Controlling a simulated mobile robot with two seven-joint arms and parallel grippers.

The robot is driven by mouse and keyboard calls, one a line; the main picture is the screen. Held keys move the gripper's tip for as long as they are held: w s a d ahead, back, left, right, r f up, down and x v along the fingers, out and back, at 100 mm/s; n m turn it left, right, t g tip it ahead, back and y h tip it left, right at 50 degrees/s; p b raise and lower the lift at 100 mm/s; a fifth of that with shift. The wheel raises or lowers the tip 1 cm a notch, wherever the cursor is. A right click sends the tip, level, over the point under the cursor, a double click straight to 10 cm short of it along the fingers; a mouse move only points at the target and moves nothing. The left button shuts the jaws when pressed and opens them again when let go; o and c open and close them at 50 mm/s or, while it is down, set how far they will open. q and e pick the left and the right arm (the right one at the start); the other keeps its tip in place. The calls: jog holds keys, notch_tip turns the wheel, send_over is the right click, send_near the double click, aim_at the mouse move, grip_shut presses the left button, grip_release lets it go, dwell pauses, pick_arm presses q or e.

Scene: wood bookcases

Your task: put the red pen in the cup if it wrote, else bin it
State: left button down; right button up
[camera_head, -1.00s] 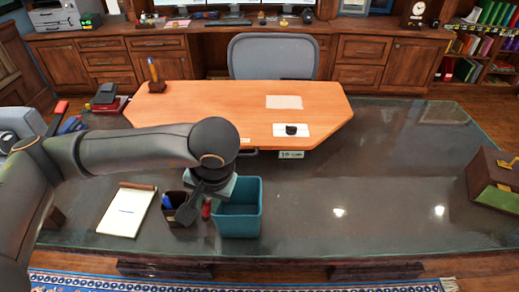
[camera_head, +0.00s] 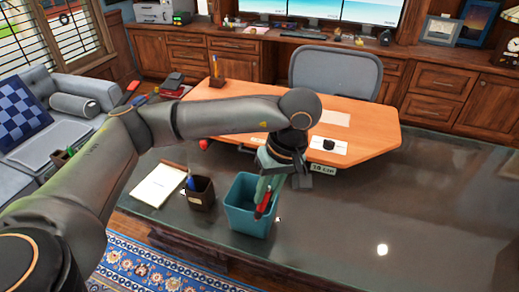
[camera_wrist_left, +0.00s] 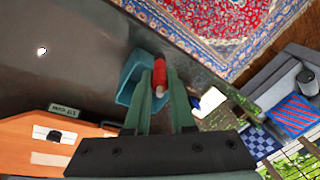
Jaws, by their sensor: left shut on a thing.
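My left gripper (camera_head: 264,197) points down with its green fingers shut on the red pen (camera_head: 264,205). The pen hangs at the teal bin's opening in the head view; its height above or inside the rim is hard to tell. In the left wrist view the red pen (camera_wrist_left: 160,75) sits between the fingertips, with the teal bin (camera_wrist_left: 128,92) behind it. The bin (camera_head: 238,216) stands on the dark glass-topped desk. The dark square cup (camera_head: 201,197) stands left of it with a blue pen in it. My right gripper is not in view.
A white notepad (camera_head: 158,186) lies left of the cup; I see no red mark on it at this size. The glass desk (camera_head: 350,220) is clear to the right.

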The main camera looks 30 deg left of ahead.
pick_arm(q)
jog(key=w+a+r+n+h+b, duration=0.1)
jog(key=w+a+n+b, duration=0.1)
jog(key=n, duration=1.5)
jog(key=w+a+r+n+t+h+b, duration=0.1)
jog(key=w+a+n, duration=0.4)
jog(key=n, duration=1.2)
jog(key=shift+w+a+r+b, duration=0.2)
jog(key=shift+a+r+b, duration=0.1)
jog(key=shift+r+b, duration=0.4)
notch_tip(320, 180, down, 10)
jog(key=b, duration=0.6)
jog(key=shift+r+b, duration=0.2)
jog(key=shift+b, duration=0.2)
